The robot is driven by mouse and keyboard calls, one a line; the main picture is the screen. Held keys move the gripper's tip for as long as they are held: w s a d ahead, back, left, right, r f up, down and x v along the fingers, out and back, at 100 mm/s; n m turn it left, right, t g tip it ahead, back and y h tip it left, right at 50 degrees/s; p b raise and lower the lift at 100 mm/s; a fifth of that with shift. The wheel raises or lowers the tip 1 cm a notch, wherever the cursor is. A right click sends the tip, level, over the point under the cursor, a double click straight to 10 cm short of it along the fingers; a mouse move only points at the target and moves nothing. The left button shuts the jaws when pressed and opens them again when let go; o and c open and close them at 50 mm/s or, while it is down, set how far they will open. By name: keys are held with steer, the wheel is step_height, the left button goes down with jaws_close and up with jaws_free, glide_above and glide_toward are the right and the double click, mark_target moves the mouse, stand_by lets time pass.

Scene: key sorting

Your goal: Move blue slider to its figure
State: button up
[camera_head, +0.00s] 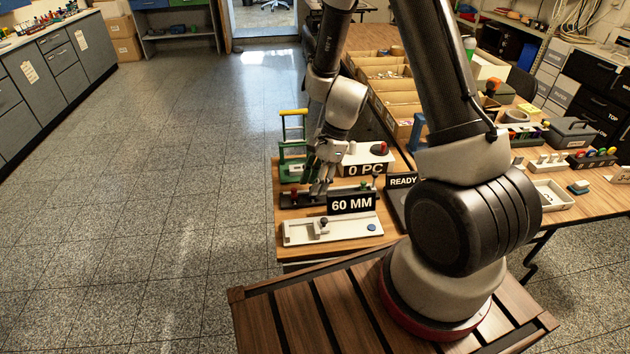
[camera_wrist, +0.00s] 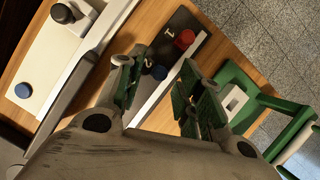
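A dark base board with a pale front edge (camera_wrist: 183,65) lies below my gripper (camera_wrist: 155,66) in the wrist view. A red knob (camera_wrist: 184,39) stands farther along the board. In the head view my gripper (camera_head: 322,180) is low over the dark board (camera_head: 291,199), which the 60 MM sign partly hides. No matching figure can be made out clearly.
A white board (camera_head: 298,231) with a black knob (camera_head: 324,222) and a blue disc (camera_head: 371,227) lies in front. The 60 MM sign (camera_head: 351,204) stands close to my gripper. A green frame (camera_head: 292,150) stands behind it. Open floor lies left of the table.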

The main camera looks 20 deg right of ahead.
jaws_close()
steer(key=shift+d, duration=0.1)
steer(key=d, duration=0.3)
steer(key=s+d, duration=0.1)
steer(key=d, duration=0.2)
steer(key=s+d, duration=0.1)
steer(key=d, duration=0.2)
steer(key=shift+d, duration=0.3)
jaws_free()
